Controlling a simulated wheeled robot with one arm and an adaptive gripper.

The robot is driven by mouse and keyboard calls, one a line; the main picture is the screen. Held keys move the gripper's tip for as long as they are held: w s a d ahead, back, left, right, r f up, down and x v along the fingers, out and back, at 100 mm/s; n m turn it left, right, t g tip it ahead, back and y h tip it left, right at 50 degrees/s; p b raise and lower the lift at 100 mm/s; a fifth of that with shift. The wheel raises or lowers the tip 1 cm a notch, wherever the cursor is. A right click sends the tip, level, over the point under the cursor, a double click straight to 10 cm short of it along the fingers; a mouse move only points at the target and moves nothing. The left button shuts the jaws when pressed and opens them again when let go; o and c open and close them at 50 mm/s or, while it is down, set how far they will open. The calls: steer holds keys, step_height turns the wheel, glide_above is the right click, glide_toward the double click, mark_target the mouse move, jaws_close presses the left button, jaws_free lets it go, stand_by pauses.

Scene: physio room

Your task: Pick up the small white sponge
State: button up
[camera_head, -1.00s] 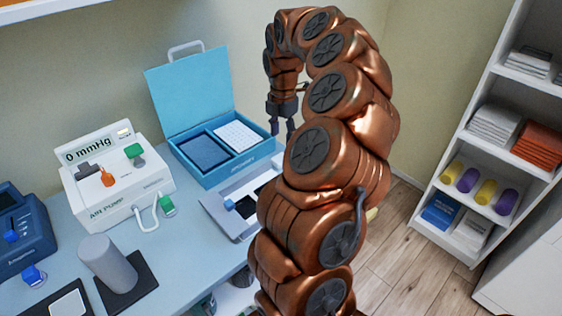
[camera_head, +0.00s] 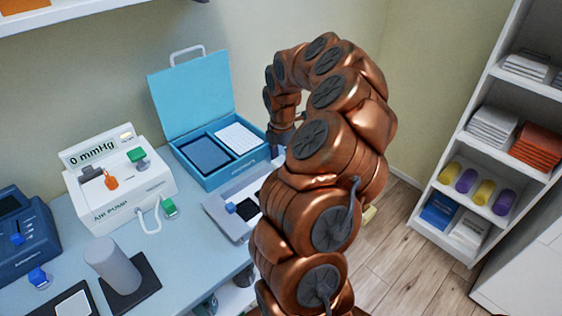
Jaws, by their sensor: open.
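I cannot pick out the small white sponge for certain. A white dotted pad (camera_head: 238,138) fills the right compartment of the open blue case (camera_head: 222,178), beside a dark blue pad (camera_head: 204,154) in the left compartment. Another small white square (camera_head: 73,305) lies on a dark mat at the lower left. My gripper (camera_head: 279,148) points down just right of the blue case, open, with nothing visible in it. Its fingertips are small and partly hidden by my arm.
A grey and white tray (camera_head: 226,217) lies in front of the case, partly behind my arm. The air pump (camera_head: 120,190), a grey cylinder (camera_head: 112,265) and a blue device (camera_head: 22,240) stand on the table. A white shelf (camera_head: 455,150) is at right.

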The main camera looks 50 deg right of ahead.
mark_target(282, 160)
steer(key=c, duration=0.7)
steer(key=shift+r, duration=0.1)
step_height(282, 160, up, 10)
steer(key=shift+f+b, duration=0.1)
steer(key=shift+b, duration=0.9)
